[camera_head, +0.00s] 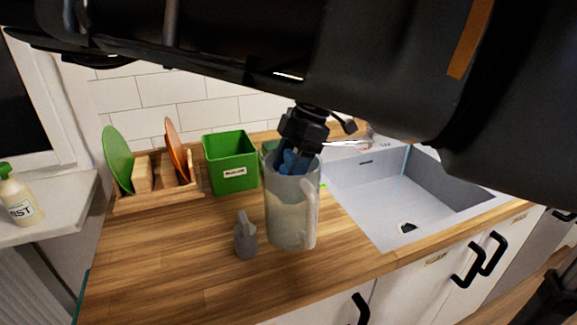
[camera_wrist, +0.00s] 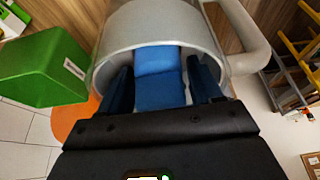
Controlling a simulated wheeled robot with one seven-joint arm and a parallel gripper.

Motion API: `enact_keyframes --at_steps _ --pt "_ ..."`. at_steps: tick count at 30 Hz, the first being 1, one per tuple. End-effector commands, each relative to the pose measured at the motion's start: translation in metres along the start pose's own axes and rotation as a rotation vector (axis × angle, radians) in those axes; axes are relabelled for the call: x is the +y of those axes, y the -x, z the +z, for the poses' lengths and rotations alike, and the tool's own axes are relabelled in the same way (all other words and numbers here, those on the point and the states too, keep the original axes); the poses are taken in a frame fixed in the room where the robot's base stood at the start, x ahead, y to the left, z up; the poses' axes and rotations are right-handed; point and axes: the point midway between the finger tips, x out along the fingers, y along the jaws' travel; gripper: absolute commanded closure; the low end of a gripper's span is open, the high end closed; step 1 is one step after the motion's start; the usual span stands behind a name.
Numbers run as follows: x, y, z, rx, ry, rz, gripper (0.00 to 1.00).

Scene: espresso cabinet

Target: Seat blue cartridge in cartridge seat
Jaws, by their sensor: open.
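The blue cartridge (camera_wrist: 160,78) shows in the wrist view, at the mouth of a clear grey pitcher (camera_head: 291,222). In the head view a bit of blue (camera_head: 291,161) shows at the pitcher's top. My gripper (camera_wrist: 162,88) points down into the pitcher's mouth, with one dark finger on each side of the cartridge. The fingers are open, with narrow gaps beside the cartridge. The cartridge's lower end and the cartridge seat are hidden, so I cannot tell how deep it sits.
A small grey piece (camera_head: 246,238) stands left of the pitcher. A green bin (camera_head: 231,164) and a wooden dish rack (camera_head: 153,199) are behind to the left. The sink (camera_head: 362,195) is to the right. The front left counter is clear.

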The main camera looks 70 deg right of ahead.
Motion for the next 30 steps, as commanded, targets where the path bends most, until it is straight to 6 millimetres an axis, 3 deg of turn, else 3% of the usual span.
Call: enact_keyframes --at_steps 7,21,30 --pt "0.001 0.011 -0.001 0.001 0.000 0.004 0.36" --pt "0.001 0.101 0.000 0.001 0.000 0.003 0.36" --pt "0.000 0.122 -0.001 0.000 0.000 0.000 0.36"
